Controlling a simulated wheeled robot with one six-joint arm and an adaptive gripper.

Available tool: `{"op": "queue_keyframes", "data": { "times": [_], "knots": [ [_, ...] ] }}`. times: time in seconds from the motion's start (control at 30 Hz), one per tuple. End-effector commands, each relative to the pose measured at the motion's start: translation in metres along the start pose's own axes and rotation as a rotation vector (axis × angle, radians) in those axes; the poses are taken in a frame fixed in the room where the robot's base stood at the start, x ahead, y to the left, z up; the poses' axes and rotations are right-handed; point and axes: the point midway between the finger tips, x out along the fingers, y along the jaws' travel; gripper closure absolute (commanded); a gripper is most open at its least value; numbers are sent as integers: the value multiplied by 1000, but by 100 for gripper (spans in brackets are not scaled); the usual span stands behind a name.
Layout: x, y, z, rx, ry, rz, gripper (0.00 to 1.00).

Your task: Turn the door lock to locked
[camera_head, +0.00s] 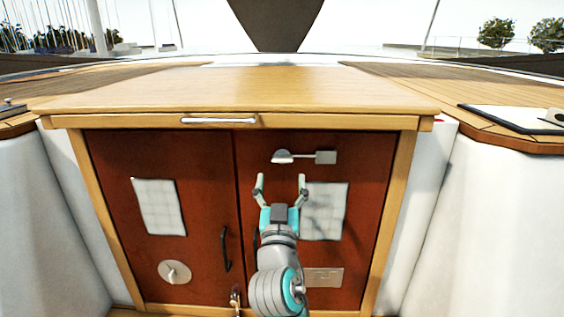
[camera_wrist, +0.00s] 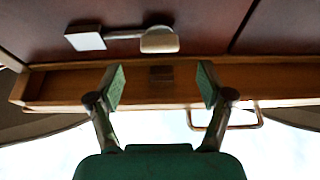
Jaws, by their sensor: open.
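A silver fitting with a rounded end, a thin bar and a square plate (camera_head: 326,157) is mounted high on the right red-brown cabinet door (camera_head: 370,190). Its bar lies about level. My gripper (camera_head: 281,178) is open and empty, just below the fitting's rounded end in the head view. In the wrist view, where the scene is upside down, the rounded end (camera_wrist: 160,40) lies beyond the space between my gripper's fingers (camera_wrist: 160,83), apart from them. A round silver plate with a knob (camera_head: 174,271) is low on the left door. I cannot tell which fitting is the lock.
The wooden top (camera_head: 240,88) overhangs the doors, with a silver bar handle (camera_head: 219,120) on its front edge. A black handle (camera_head: 226,250) is near the door seam. Paper sheets (camera_head: 158,207) hang on both doors. White seats (camera_head: 470,220) flank the cabinet.

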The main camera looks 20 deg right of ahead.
Motion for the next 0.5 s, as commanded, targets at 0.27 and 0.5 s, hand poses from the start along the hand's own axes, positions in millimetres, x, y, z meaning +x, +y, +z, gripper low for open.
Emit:
{"op": "queue_keyframes", "data": {
  "times": [0.27, 0.5],
  "knots": [
    [46, 1, -1, 0, 0, 1, 21],
    [63, 0, 0, 0, 0, 0, 21]
  ]
}}
